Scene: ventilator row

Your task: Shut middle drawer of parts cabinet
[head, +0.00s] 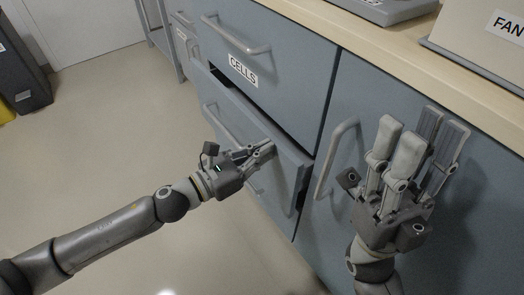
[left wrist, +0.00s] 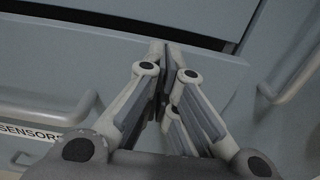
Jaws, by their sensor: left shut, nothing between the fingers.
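The parts cabinet (head: 285,50) is grey-blue. Its middle drawer (head: 285,165) stands pulled out below the drawer labelled CELLS (head: 243,70), with a dark gap above its front. In the left wrist view the drawer front (left wrist: 90,60) spans the picture, with its bar handle and a SENSORS label (left wrist: 30,132) at the left. My left gripper (head: 270,148) is shut and empty, its fingertips at the right part of the drawer front, near the top edge; I cannot tell whether they touch. My right gripper (head: 420,125) is open and empty in front of the cabinet door.
A vertical door handle (head: 337,160) stands close to the left of my right gripper. The pale worktop (head: 370,50) overhangs at the upper right, bearing a beige box labelled FAN (head: 480,45). The floor (head: 110,130) at the left is clear.

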